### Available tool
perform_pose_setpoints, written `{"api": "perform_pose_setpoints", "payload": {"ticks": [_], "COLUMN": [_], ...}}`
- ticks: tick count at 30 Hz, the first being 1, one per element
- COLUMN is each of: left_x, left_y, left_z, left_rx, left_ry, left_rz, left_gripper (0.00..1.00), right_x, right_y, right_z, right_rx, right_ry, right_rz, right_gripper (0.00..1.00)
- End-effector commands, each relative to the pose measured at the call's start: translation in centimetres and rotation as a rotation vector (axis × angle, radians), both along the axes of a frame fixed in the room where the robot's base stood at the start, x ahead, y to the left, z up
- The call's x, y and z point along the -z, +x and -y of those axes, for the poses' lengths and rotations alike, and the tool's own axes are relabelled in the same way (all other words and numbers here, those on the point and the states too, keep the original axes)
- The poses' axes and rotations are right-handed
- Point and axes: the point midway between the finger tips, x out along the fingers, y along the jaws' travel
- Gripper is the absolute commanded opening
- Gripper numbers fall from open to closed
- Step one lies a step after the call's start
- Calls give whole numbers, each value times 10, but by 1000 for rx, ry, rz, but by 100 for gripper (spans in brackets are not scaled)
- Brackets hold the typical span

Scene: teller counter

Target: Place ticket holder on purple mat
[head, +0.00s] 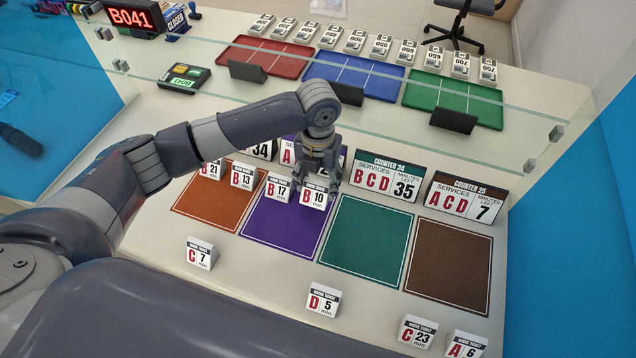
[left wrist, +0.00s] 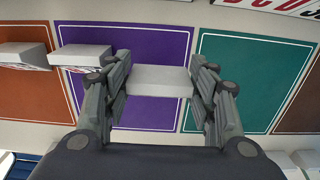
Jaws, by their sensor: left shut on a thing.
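My left gripper (head: 321,165) is shut on the "B 10" ticket holder (head: 314,197), a small white tent-shaped card. It is at the right part of the purple mat (head: 283,233); I cannot tell if it touches the mat. In the left wrist view the fingers (left wrist: 158,85) grip the white holder (left wrist: 158,80) from both sides, over the purple mat (left wrist: 140,37). The "B 17" holder (head: 278,187) stands on the same mat to the left. My right gripper is not in view.
Holders "B 21" (head: 211,169) and "B 13" (head: 243,176) stand on the orange mat (head: 213,203). The green mat (head: 365,241) and brown mat (head: 449,263) are bare. Holders "C 7" (head: 201,253), "D 5" (head: 323,300), "C 23" (head: 417,332) and "A 6" (head: 466,345) stand in front. A glass screen (head: 400,115) lies behind.

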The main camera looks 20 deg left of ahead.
Motion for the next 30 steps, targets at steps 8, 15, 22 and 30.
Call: {"api": "perform_pose_setpoints", "payload": {"ticks": [8,15,22,30], "left_x": [8,36,37,40], "left_y": [11,11,11,11], "left_z": [-3,-4,-4,-4], "left_rx": [0,0,1,1], "left_ry": [0,1,1,1], "left_rz": [-4,-1,0,0], "left_gripper": [28,28,28,73], "right_x": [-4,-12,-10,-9], "right_y": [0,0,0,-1], "right_z": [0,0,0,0], "right_rx": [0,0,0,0], "right_ry": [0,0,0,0], "right_rz": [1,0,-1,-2], "right_gripper": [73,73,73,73]}}
